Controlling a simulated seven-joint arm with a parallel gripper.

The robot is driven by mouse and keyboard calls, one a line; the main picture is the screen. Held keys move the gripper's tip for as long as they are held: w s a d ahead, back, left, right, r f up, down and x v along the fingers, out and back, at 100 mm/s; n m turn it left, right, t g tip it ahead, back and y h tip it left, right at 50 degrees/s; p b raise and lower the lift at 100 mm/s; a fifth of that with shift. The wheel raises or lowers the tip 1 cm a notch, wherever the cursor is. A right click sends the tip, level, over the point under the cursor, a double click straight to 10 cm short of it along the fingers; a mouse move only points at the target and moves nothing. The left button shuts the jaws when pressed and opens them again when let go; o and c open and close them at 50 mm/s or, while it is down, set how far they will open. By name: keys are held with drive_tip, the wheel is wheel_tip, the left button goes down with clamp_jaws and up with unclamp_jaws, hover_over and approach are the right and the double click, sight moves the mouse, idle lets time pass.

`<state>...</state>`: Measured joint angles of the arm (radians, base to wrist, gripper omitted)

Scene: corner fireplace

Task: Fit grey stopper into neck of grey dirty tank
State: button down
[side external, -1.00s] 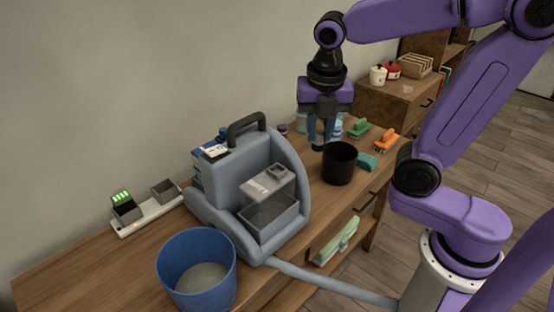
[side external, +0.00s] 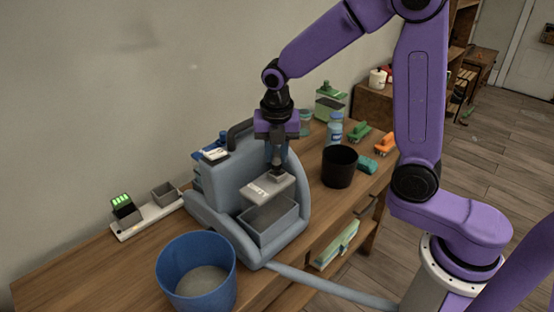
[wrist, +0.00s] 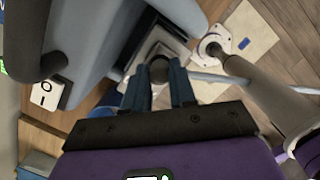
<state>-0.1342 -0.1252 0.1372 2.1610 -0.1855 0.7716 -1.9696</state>
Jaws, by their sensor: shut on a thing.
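The grey dirty tank (side external: 262,226) sits in the front of the blue-grey cleaning machine (side external: 230,190), with a lighter grey top that carries the neck. My gripper (side external: 277,163) points down over that neck and is shut on the dark grey stopper (wrist: 159,69). In the wrist view the stopper sits between the two blue fingers of my gripper (wrist: 159,88), with the tank's pale top (wrist: 166,44) beyond it. In the side view the stopper is at or just above the neck; I cannot tell whether it has entered. The fingers and stopper hide the neck opening.
The machine's dark carrying handle (side external: 240,130) stands close left of my gripper. A black cup (side external: 339,167) is to the right, with bottles and brushes behind it. A blue bucket (side external: 197,270) stands in front. A grey hose (side external: 330,283) runs rightward.

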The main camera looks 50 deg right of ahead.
drive_tip(key=shift+s+f, duration=0.1)
drive_tip(key=shift+f, duration=1.15)
drive_tip(key=shift+f, duration=0.1)
drive_tip(key=c, duration=0.9)
unclamp_jaws()
wheel_tip(320, 180, up, 12)
drive_tip(key=s+a, duration=0.1)
drive_tip(key=s+d+f+m, duration=0.1)
drive_tip(key=s+m, duration=0.3)
drive_tip(key=s, duration=0.4)
drive_tip(key=s+f+m+y, duration=0.1)
drive_tip(key=s+f+m, duration=0.2)
drive_tip(key=s, duration=0.6)
drive_tip(key=s+d+f+m+g, duration=0.1)
drive_tip(key=s+f+m, duration=0.2)
drive_tip(key=s+m, duration=0.4)
drive_tip(key=shift+s+d+f+y, duration=0.1)
drive_tip(key=shift+s+d+y, duration=0.25)
drive_tip(key=shift+s, duration=0.4)
